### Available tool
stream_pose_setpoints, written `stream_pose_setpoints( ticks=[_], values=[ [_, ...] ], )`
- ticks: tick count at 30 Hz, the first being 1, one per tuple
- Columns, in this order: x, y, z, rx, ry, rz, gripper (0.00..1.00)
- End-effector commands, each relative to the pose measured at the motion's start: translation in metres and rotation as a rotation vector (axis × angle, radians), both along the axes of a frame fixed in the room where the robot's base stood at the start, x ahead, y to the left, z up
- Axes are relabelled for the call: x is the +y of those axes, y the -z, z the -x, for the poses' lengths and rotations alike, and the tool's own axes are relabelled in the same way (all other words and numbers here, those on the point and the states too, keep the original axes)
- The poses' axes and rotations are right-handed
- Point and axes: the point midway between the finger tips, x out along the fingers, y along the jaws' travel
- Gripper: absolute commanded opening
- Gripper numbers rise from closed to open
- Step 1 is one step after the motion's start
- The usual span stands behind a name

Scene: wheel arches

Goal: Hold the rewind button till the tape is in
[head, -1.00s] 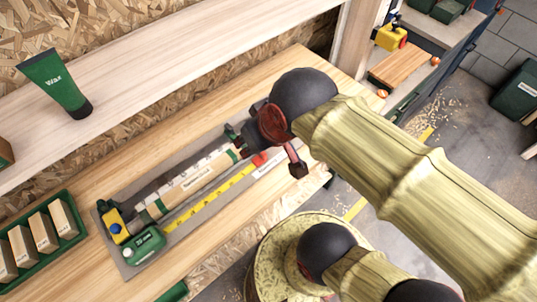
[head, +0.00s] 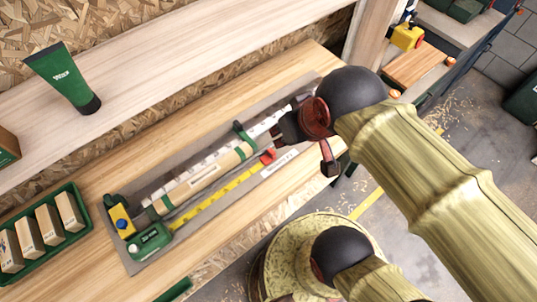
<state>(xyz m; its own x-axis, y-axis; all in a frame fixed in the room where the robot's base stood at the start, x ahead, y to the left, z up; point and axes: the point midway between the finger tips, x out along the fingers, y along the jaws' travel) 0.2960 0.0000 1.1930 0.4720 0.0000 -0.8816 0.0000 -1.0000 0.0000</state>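A green tape measure case (head: 150,241) lies at the near left end of a grey mat (head: 133,262) on the workbench. Its yellow tape (head: 222,191) is pulled out along the mat towards a red end piece (head: 268,157). A yellow block with a blue round spot (head: 121,222) stands beside the case; I cannot tell which part is the rewind button. My gripper (head: 284,130) is over the far right end of the mat, well away from the case. Its fingers are dark and partly hidden, so their opening is unclear.
A wooden roll (head: 205,178) lies beside the tape, with a green clamp (head: 243,136) near its right end. A green tray (head: 76,239) of wooden blocks is at left. A green wax tube (head: 63,78) stands on the shelf (head: 180,62). The bench behind the mat is clear.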

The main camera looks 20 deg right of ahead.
Motion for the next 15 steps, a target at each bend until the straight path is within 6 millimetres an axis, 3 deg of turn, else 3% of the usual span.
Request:
stream_pose_setpoints(
  ticks=[12,15],
  values=[
    [0.0000,0.0000,0.0000,0.000,0.000,0.000,0.01],
    [0.0000,0.0000,0.0000,0.000,0.000,0.000,0.00]
  ],
)
